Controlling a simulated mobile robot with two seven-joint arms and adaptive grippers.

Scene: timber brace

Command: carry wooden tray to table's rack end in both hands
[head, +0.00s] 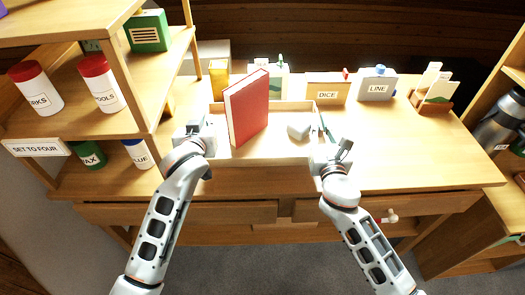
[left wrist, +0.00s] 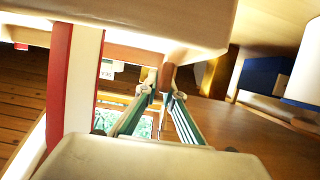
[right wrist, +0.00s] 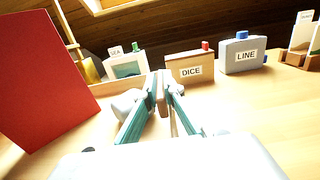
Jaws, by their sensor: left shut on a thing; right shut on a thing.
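The wooden tray (head: 262,161) is at the table's front part, between my two grippers. A red book (head: 247,106) stands upright in it at the left, and a small pale grey object (head: 298,131) lies at its right. My left gripper (head: 203,132) is shut on the tray's left side; its fingertips show in the left wrist view (left wrist: 162,82). My right gripper (head: 326,152) is shut on the tray's right side; its fingers close on a thin wooden wall in the right wrist view (right wrist: 161,88). I cannot tell whether the tray touches the table.
Behind the tray stand a yellow box (head: 218,78), a DICE box (head: 327,92) and a grey LINE container (head: 377,86). A wooden stand with cards (head: 434,92) is at the table's right end. Shelves with jars (head: 100,85) rise at left. The table right of the tray is clear.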

